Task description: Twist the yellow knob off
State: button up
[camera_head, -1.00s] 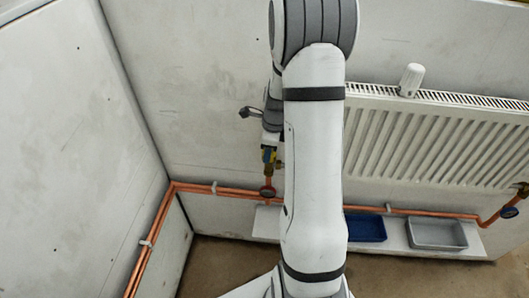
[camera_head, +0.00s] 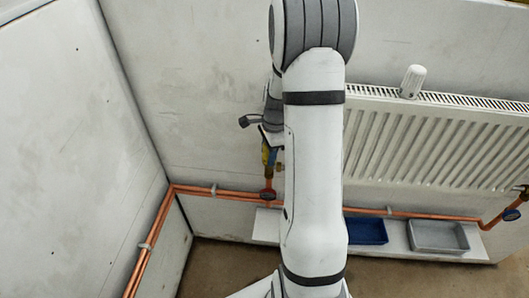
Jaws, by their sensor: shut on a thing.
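The yellow knob (camera_head: 265,156) shows as a small yellow patch at the end of my arm, left of the radiator and above the copper pipes. My gripper (camera_head: 270,153) is at the knob and shut on it. The fingers are small in this view, and my arm's large white link hides part of the area to their right. A copper pipe stub with a dark red round handle (camera_head: 267,195) is just below the knob.
A white radiator (camera_head: 430,140) with a white cylindrical knob (camera_head: 413,79) fills the right. Copper pipes (camera_head: 225,192) run low along the wall. A blue tray (camera_head: 366,231) and grey tray (camera_head: 437,236) sit on a white ledge. A blue handle (camera_head: 511,214) is far right.

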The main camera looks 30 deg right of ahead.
jog(key=shift+w+r, duration=0.1)
jog(key=shift+r, duration=0.45)
jog(key=o, duration=1.1)
jog(key=shift+o, duration=0.8)
jog(key=o, duration=0.6)
jog(key=shift+c, duration=0.2)
jog(key=shift+r+p, duration=3.1)
jog(key=shift+r, duration=0.9)
jog(key=shift+c, duration=0.4)
